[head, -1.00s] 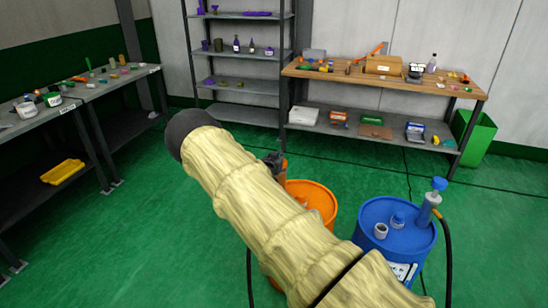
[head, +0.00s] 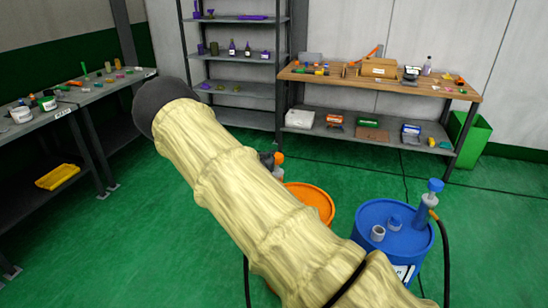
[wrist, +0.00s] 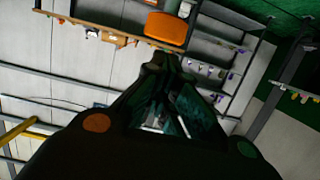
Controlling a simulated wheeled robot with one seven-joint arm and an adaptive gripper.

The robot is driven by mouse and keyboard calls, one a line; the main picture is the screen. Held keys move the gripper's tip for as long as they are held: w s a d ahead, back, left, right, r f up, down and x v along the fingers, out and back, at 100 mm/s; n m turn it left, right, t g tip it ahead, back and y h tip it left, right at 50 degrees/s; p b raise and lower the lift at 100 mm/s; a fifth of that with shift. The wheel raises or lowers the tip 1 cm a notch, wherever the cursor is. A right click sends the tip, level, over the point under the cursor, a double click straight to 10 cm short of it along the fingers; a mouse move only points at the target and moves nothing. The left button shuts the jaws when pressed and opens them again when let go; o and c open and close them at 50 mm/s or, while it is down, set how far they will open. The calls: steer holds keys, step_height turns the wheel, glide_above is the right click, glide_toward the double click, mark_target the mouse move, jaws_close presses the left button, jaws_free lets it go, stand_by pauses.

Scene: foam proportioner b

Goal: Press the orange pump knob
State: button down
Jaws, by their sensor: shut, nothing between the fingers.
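The orange pump knob (head: 278,157) shows as a small orange cap just right of my gripper in the head view. It is large near the top of the wrist view (wrist: 166,29), just past the fingertips. The orange drum (head: 318,197) below is partly hidden by my arm. My gripper (wrist: 160,68) is shut and empty, pointing at the knob. In the head view only a dark bit of my gripper (head: 266,159) shows behind my arm. I cannot tell whether the fingertips touch the knob.
A blue drum (head: 382,215) with a blue-knobbed pump (head: 430,196) and a black hose stands to the right. A wooden-topped workbench (head: 455,91), a grey shelf rack (head: 240,57) and a left bench (head: 105,87) stand behind. Green floor between them is open.

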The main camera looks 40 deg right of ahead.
steer(key=v, duration=0.3)
stand_by(0.8)
steer(key=s+a+f+n+g+y, duration=0.1)
steer(key=s+a+f+n+y, duration=0.1)
steer(key=s+a+f, duration=0.5)
steer(key=s+a+f+n+g+y, duration=0.2)
steer(key=s+f, duration=0.8)
steer(key=s, duration=0.1)
steer(key=s+a+f+n+g+y, duration=0.1)
steer(key=s+a+f+n+y, duration=0.1)
steer(key=s+a+f, duration=0.5)
steer(key=s+a+f+n+g+y, duration=0.2)
steer(key=s+a, duration=0.7)
steer(key=s, duration=0.5)
steer(key=s+a+f+n+g+y, duration=0.2)
steer(key=s+a, duration=0.8)
steer(key=s, duration=0.5)
steer(key=shift+f+g+y, duration=0.5)
steer(key=shift+y, duration=0.7)
steer(key=shift+s, duration=0.15)
